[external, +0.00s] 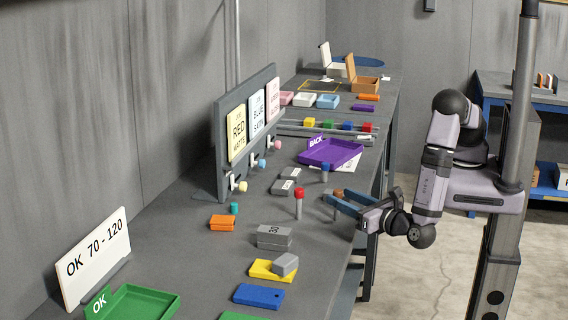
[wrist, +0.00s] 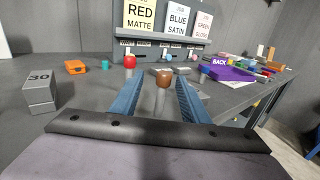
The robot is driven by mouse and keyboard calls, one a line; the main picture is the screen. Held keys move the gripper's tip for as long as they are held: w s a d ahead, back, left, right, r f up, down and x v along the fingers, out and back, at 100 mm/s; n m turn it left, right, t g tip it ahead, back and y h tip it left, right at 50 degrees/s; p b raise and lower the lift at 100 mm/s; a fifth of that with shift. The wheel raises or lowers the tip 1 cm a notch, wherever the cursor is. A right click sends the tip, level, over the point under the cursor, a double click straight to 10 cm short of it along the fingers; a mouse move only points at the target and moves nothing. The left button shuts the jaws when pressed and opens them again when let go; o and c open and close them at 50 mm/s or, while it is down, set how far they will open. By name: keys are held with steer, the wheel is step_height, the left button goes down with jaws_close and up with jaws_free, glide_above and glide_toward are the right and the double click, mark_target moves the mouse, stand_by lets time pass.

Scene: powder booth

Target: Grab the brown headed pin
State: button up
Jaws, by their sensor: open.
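The brown headed pin (wrist: 163,78) stands upright on the grey bench, a brown cap on a grey shaft, between the two blue fingers in the wrist view. In the external view its brown head (external: 338,192) shows just at the fingers, which hide most of its shaft. My gripper (external: 345,205) is open, its fingers on either side of the pin with gaps visible in the wrist view (wrist: 158,92). A red headed pin (external: 299,200) stands to the left, outside the fingers. A blue headed pin (external: 325,170) stands farther back.
A grey block marked 30 (wrist: 40,92) stands left of my gripper. The purple BACK tray (external: 330,152) lies beyond the pins. A sign board (external: 223,150) with hooks stands along the bench. Yellow (external: 262,270) and blue (external: 259,296) plates lie near the front.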

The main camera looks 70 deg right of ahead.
steer(key=shift+w+d+p, duration=0.35)
steer(key=shift+w+d, duration=0.3)
steer(key=shift+w, duration=0.2)
steer(key=shift+w+d+r+p, duration=0.1)
steer(key=shift+w+d+p, duration=0.2)
steer(key=shift+p, duration=0.3)
steer(key=p+x, duration=0.2)
steer(key=x, duration=0.1)
steer(key=shift+w+d, duration=0.15)
steer(key=shift+d, duration=0.25)
steer(key=shift+w+d, duration=0.15)
steer(key=shift+w, duration=0.1)
jaws_close()
